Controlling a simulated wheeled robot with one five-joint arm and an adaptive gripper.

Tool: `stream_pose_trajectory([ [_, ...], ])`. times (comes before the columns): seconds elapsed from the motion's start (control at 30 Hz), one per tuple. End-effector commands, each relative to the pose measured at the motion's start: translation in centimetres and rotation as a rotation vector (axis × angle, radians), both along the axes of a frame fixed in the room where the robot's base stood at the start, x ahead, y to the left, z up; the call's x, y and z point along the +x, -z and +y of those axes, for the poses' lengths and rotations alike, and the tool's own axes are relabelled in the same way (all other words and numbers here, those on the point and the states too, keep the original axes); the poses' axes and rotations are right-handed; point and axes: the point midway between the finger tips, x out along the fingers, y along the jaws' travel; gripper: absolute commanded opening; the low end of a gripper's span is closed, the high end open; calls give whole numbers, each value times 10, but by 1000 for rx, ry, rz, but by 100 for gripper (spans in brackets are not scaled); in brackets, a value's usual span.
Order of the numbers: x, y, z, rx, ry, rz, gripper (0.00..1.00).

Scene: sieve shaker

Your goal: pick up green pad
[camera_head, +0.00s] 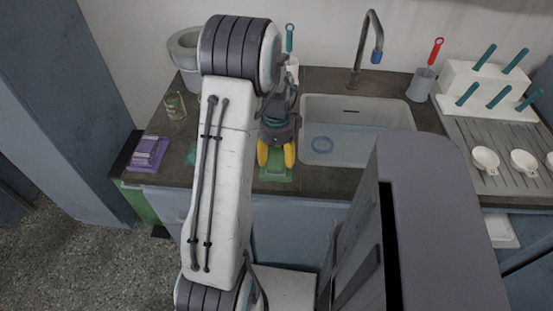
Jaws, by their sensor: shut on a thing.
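The green pad (275,173) lies at the front edge of the dark counter, just left of the sink. My gripper (276,158) points down over it, with its yellow fingertips at the pad's upper part. The fingers are shut on the green pad. The part of the pad between and behind the fingers is hidden. I cannot tell whether the pad is clear of the counter.
The white sink (350,150) with a blue ring (322,145) is right of my gripper, under a tall faucet (369,45). A purple pad (148,154) and a glass jar (175,105) are at the left. A white rack (490,90) stands at the right.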

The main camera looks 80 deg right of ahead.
Motion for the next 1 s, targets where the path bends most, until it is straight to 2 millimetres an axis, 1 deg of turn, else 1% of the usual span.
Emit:
stream_pose_trajectory([
  [0.03,0,1,2,8,0,0,37],
  [0.17,0,1,3,10,1,0,26],
  [0.43,0,1,4,14,1,-1,25],
  [0.57,0,-4,4,14,1,-1,25],
  [0.67,0,-12,4,12,1,-1,25],
  [0.73,0,-20,3,10,1,0,25],
  [0.87,0,-44,2,5,1,-1,25],
  [0.9,-11,-46,3,7,6,-1,25],
  [1.0,-31,-57,6,5,8,-1,25],
])
